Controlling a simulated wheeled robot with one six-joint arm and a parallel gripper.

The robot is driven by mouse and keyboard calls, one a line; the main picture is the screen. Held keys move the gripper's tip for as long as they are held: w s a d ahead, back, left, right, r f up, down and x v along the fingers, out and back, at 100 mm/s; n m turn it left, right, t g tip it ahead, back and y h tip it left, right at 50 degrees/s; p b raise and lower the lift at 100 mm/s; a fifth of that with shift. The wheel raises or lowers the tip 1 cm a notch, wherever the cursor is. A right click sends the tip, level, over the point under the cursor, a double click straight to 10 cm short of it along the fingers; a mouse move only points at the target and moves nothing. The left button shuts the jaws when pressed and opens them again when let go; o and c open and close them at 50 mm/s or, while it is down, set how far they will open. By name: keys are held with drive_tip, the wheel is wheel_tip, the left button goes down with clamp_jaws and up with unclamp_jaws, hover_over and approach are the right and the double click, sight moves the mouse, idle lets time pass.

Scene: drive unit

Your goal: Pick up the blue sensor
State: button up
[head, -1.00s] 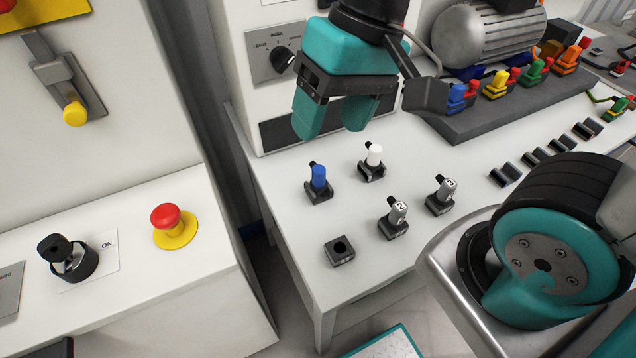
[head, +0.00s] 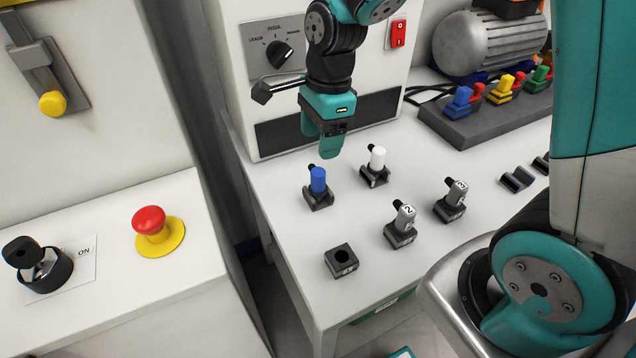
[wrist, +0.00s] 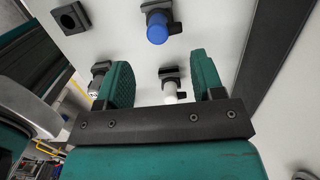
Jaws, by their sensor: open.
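The blue sensor (head: 318,180) stands upright in a dark holder on the white table in the head view. In the wrist view the blue sensor (wrist: 157,30) is at the top, beyond the fingertips. My gripper (head: 322,148) is open and empty, above the table just behind the blue sensor. In the wrist view my gripper (wrist: 160,75) has its two teal fingers spread apart. The white sensor (head: 377,158) stands in its holder to the right of the blue one, and in the wrist view the white sensor (wrist: 171,92) appears between the fingers.
Two grey sensors marked with numbers (head: 404,218) (head: 455,193) stand in holders to the right. An empty holder (head: 342,260) sits near the front edge. A panel with a black knob (head: 280,54) rises behind. A red emergency button (head: 152,222) is on the left cabinet.

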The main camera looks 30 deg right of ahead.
sight(318, 171)
drive_tip(key=f, duration=0.4)
drive_tip(key=shift+a+f, duration=0.3)
drive_tip(key=shift+f, duration=0.1)
drive_tip(key=shift+s+a+f+p, duration=0.1)
drive_tip(key=shift+f+p, duration=0.15)
drive_tip(key=shift+f, duration=1.1)
drive_tip(key=shift+s+a+f+p, duration=0.1)
drive_tip(key=shift+f+p, duration=0.15)
drive_tip(key=shift+f, duration=1.05)
clamp_jaws()
drive_tip(key=shift+r, duration=0.1)
wheel_tip(318, 171, up, 20)
